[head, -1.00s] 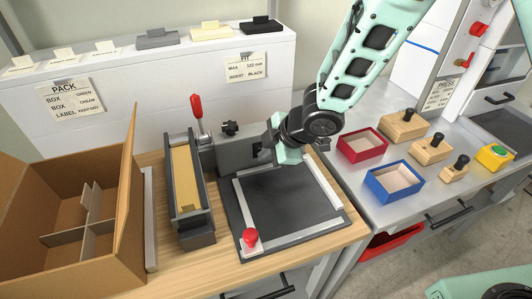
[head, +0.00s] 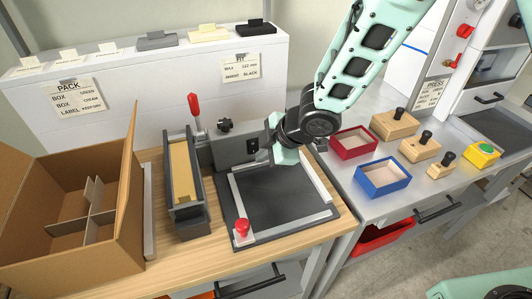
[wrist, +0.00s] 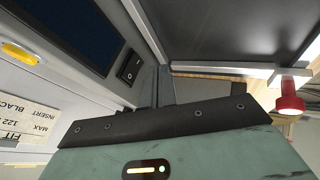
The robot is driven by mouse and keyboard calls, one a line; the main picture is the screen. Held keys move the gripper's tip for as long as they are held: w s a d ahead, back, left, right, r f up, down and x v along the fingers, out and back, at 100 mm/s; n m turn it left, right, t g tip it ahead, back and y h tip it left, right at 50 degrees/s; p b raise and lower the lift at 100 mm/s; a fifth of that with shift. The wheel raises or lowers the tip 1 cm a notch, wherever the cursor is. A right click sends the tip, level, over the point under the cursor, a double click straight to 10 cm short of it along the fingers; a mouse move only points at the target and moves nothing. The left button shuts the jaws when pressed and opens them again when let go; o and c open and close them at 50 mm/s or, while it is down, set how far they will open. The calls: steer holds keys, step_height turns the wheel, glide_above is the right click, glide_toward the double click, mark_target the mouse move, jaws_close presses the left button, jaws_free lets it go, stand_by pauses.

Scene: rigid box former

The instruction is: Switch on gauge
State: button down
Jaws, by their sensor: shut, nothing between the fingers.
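The gauge is a grey housing (head: 228,152) at the back of the dark plate (head: 272,196), with a black knob on top. A black rocker switch (head: 252,146) is on its face and also shows in the wrist view (wrist: 130,67), beside a dark panel (wrist: 68,30). My gripper (head: 268,146) is just right of the switch, above the back of the plate. In the wrist view my gripper's fingers (wrist: 158,88) are shut and empty, close to the right of the switch. I cannot tell whether they touch the housing.
A red knob (head: 242,229) stands at the plate's front corner. A grey channel with a red lever (head: 194,104) and an open carton (head: 66,222) are to the left. Red (head: 352,147) and blue (head: 383,184) trays lie to the right.

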steer(key=p+v, duration=0.2)
steer(key=v, duration=0.8)
steer(key=shift+s, duration=0.45)
steer(key=shift+s+d+f, duration=0.1)
steer(key=shift+s+d, duration=0.05)
